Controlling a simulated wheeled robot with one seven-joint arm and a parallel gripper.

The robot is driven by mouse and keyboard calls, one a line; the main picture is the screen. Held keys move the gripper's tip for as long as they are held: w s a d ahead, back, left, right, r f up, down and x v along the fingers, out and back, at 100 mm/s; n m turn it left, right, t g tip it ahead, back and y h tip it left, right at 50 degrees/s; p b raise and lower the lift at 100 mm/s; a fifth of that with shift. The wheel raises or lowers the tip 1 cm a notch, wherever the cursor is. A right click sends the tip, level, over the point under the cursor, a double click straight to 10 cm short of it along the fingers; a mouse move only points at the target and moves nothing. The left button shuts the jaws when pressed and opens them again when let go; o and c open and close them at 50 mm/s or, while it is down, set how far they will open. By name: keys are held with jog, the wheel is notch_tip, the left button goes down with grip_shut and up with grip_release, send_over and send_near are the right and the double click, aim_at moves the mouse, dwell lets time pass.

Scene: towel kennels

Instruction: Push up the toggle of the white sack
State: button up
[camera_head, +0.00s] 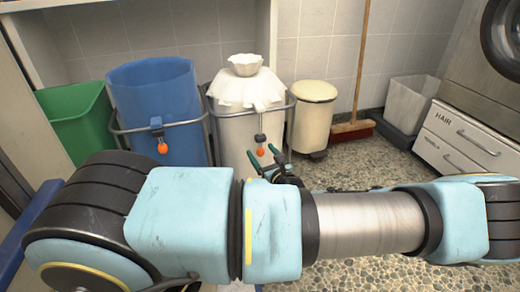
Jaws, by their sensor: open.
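The white sack (247,92) hangs in a metal hoop stand, its gathered neck flaring into a ruffle at the top. A cord runs down its front with a dark toggle (260,138) on it and an orange ball (260,152) at the lower end. My gripper (263,157) is open, with green-tipped fingers in front of the sack's lower part, close to the orange ball in the picture. I cannot tell whether it touches the ball or cord. My arm hides the sack's lower end and part of the gripper.
A blue sack (155,95) with its own toggle and orange ball stands to the left, beside a green bin (75,115). A cream pedal bin (313,115) and a broom (353,128) are to the right. Drawers (460,140) stand at far right. Pebbled floor is clear between.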

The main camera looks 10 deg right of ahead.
aim_at(262, 141)
jog(key=shift+m+t+h, duration=0.3)
jog(key=shift+m+h, duration=0.6)
jog(key=w+b, duration=0.1)
jog(key=w, duration=0.2)
jog(key=w+d+f+b, duration=0.1)
jog(key=w, duration=0.2)
jog(key=w+b, duration=0.1)
jog(key=w, duration=0.2)
jog(key=shift+d+f, duration=0.25)
jog(key=shift+w+a+r+b, duration=0.15)
jog(key=shift+w+b, duration=0.2)
jog(key=shift+w, duration=0.35)
grip_shut()
